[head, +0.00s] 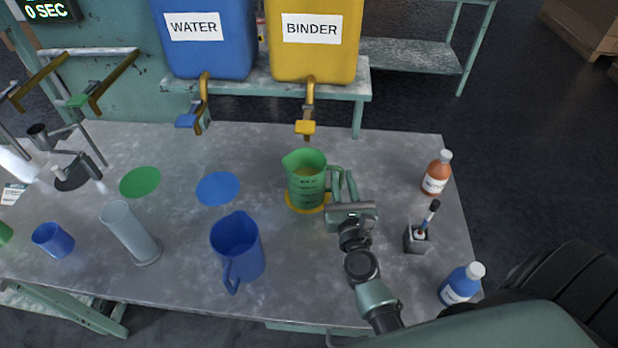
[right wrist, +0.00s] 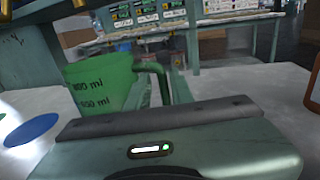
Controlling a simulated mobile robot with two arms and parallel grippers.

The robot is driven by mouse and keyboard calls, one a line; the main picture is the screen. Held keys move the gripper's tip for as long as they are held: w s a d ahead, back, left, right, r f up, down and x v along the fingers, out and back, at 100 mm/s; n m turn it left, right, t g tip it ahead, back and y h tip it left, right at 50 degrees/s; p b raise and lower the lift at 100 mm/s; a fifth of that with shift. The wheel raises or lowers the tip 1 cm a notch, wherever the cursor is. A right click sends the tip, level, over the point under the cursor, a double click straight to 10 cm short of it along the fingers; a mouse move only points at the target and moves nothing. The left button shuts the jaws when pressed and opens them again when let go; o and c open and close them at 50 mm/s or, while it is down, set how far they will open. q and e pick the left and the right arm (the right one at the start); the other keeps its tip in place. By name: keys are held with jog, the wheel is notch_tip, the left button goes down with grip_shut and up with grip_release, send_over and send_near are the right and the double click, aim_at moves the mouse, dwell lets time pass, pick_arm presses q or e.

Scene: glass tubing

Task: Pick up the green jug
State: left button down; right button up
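The green jug (head: 305,184) stands upright on a yellow round mark (head: 294,208) on the table, its handle towards the right. Its inside looks yellowish. It also shows in the right wrist view (right wrist: 98,88), with measuring marks on its side. My right gripper (head: 343,186) is at the jug's handle, its fingers reaching in along the handle. In the right wrist view the handle (right wrist: 155,68) shows just ahead of the gripper body, close to the fingers. Whether the fingers are closed on it is not clear. My left gripper is not in view.
A blue jug (head: 237,248) stands front left of the green jug, with a glass cylinder (head: 131,234) further left. A brush holder (head: 417,238), an orange bottle (head: 436,175) and a blue bottle (head: 461,285) stand on the right. A yellow binder tap (head: 306,126) hangs behind the jug.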

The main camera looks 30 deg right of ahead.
jog(key=x, duration=0.3)
jog(key=p+x, duration=0.1)
jog(key=shift+w+d+f, duration=0.4)
jog(key=shift+w, duration=0.2)
grip_shut()
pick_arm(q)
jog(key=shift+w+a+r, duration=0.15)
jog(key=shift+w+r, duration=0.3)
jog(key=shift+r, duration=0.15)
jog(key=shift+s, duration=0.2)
